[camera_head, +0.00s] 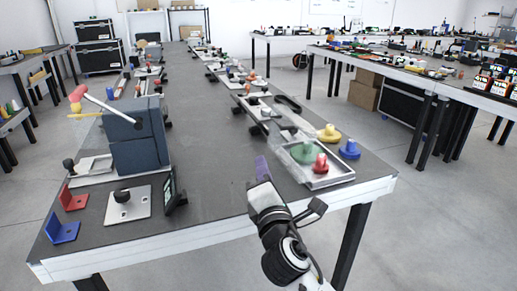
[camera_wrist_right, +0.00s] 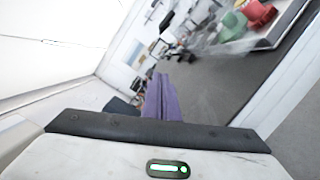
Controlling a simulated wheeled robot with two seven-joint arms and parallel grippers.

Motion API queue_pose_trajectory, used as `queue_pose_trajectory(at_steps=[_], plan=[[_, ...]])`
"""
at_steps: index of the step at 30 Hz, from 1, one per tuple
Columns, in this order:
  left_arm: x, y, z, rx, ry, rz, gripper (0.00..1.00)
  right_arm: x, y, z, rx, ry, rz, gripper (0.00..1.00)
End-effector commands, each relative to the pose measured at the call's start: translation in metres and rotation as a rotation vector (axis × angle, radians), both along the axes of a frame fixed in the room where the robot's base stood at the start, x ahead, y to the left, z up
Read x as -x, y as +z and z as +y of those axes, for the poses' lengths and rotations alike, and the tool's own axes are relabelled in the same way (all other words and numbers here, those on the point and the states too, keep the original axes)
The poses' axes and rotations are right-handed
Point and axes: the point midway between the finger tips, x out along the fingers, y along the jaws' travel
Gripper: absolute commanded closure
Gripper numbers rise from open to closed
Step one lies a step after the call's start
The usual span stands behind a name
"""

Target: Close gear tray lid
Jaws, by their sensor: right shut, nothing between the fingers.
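The gear tray (camera_head: 335,181) sits near the right front corner of the long table, with a green gear (camera_head: 302,152) and a red gear (camera_head: 320,164) in it. A clear lid (camera_head: 285,158) shows at the tray's left side and seems tilted up; its exact angle is hard to tell. My right gripper (camera_head: 262,168), with purple fingers, is shut and empty. It is just left of the tray, and I see no clear contact with the lid. In the right wrist view the purple fingers (camera_wrist_right: 162,98) are together, and the tray (camera_wrist_right: 283,25) is at the upper right. My left gripper is out of view.
A yellow gear (camera_head: 329,133) and a blue gear (camera_head: 349,149) stand on the table just behind and right of the tray. A grey-blue box (camera_head: 137,135) with a lever stands at the left. The table between it and my right gripper is mostly clear.

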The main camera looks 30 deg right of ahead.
Motion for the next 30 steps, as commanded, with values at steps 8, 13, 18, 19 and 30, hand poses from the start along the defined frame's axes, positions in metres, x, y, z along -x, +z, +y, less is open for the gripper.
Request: queue_pose_trajectory(at_steps=[8, 13, 18, 19, 30], plan=[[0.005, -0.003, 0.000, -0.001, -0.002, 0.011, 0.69, -0.032, 0.013, -0.019, 0.038, -0.019, -0.008, 1.00], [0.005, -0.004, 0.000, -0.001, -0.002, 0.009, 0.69, -0.065, 0.017, -0.035, 0.036, -0.019, -0.008, 1.00], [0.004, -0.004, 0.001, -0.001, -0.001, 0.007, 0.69, -0.089, 0.023, -0.052, 0.036, -0.019, -0.007, 1.00], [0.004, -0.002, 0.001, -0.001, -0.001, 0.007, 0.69, -0.087, 0.026, -0.057, 0.037, -0.019, -0.006, 1.00], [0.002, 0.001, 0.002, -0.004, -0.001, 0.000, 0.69, -0.080, 0.037, -0.080, 0.033, -0.016, -0.004, 1.00]])
